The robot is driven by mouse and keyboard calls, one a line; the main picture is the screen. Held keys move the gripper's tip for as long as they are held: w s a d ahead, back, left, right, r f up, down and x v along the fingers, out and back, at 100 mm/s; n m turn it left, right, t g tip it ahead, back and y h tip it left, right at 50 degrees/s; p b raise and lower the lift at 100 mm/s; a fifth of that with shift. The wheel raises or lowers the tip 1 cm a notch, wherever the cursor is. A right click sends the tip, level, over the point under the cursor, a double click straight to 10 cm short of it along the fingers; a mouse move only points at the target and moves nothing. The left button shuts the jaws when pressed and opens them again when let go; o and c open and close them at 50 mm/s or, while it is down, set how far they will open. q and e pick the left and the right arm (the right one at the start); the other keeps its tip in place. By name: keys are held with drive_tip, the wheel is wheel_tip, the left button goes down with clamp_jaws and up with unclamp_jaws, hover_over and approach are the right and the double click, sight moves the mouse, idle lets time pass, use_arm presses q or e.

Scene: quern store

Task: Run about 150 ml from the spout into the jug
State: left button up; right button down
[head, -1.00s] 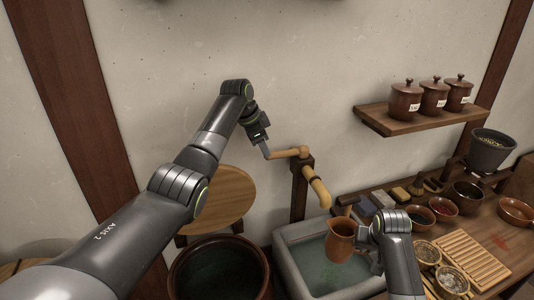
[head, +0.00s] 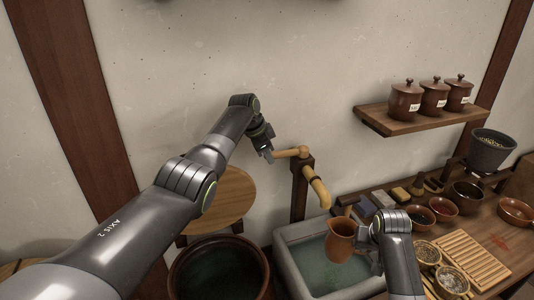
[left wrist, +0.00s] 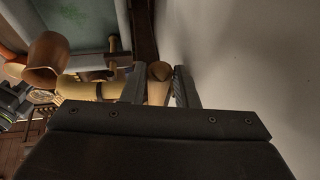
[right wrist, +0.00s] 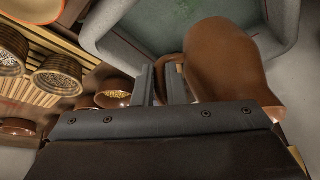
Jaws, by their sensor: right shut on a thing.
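A brown jug (head: 340,246) hangs over the stone basin, its mouth just below the spout's end in the head view. My right gripper (right wrist: 159,85) is shut on the jug's handle (right wrist: 170,68). The yellow-brown spout (head: 318,190) comes from a dark wooden post and points down towards the jug. No stream shows from it. A wooden pump handle (head: 290,153) sticks out left from the top of the post. My left gripper (head: 266,154) is at its free end. In the left wrist view its fingers (left wrist: 160,88) stand apart, one on each side of the handle's end.
The basin (head: 291,262) holds greenish water. A large dark pot (head: 180,283) and a round wooden stool (head: 225,195) stand left of it. On the right, a bench carries bowls and a slatted tray (head: 468,262). A shelf (head: 425,121) holds lidded jars.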

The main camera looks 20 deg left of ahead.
use_arm(q)
clamp_jaws()
drive_tip(key=shift+s+d, duration=0.1)
drive_tip(key=shift+s, duration=0.05)
drive_tip(key=s+d+n+y, duration=0.4)
drive_tip(key=s+d+n, duration=0.1)
drive_tip(key=d+n, duration=0.5)
drive_tip(key=shift+d+n+y, duration=0.15)
drive_tip(key=shift+n+y, duration=0.15)
drive_tip(key=shift+n, duration=0.3)
idle(0.5)
drive_tip(key=shift+o, duration=2.2)
unclamp_jaws()
drive_tip(key=shift+r, duration=0.1)
